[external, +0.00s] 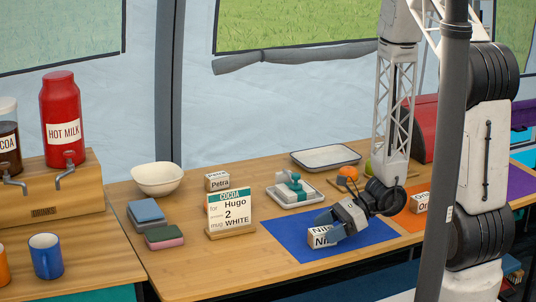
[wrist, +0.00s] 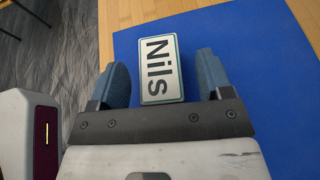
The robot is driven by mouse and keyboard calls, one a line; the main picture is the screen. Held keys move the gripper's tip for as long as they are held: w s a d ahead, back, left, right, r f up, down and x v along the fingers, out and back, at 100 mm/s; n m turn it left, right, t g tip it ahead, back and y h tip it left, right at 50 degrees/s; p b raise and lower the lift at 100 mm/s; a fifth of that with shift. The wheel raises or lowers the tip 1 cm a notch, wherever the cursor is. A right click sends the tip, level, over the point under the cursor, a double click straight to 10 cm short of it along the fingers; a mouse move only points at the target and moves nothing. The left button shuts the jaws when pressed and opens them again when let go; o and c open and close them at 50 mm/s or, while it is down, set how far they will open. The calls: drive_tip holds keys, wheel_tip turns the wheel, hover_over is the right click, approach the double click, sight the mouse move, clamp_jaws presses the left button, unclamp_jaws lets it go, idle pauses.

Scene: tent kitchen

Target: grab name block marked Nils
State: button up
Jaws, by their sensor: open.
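The name block marked Nils (external: 320,238) is white and lies on the blue mat (external: 285,245). In the wrist view the block (wrist: 161,68) shows its large dark letters face up. My gripper (external: 332,224) is low over the mat at the block. In the wrist view my gripper (wrist: 162,82) is open, with one blue-grey finger on each side of the block. A gap shows between each finger and the block. In the external view part of the block is hidden behind the fingers.
An order card for Hugo (external: 231,212) stands left of the mat. Another block marked Petra (external: 217,181) sits behind it. A block on the orange mat (external: 405,219) is to the right. A dark post partly blocks the external view.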

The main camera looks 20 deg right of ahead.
drive_tip(key=shift+w+a+f, duration=0.1)
drive_tip(key=shift+a+f, duration=0.15)
drive_tip(key=shift+a, duration=0.45)
drive_tip(key=shift+c, duration=0.4)
drive_tip(key=c, duration=0.9)
drive_tip(key=shift+r, duration=0.1)
drive_tip(key=shift+c, duration=0.2)
drive_tip(key=shift+r, duration=1.05)
drive_tip(key=shift+s+d+r, duration=0.15)
drive_tip(key=shift+s+r, duration=0.25)
drive_tip(key=shift+r, duration=0.25)
drive_tip(key=s+d, duration=0.2)
drive_tip(key=s, duration=0.5)
drive_tip(key=s+d+r, duration=0.1)
drive_tip(key=s+d, duration=0.1)
drive_tip(key=s, duration=0.5)
drive_tip(key=shift+s+d+r, duration=0.2)
drive_tip(key=shift+s+d, duration=0.05)
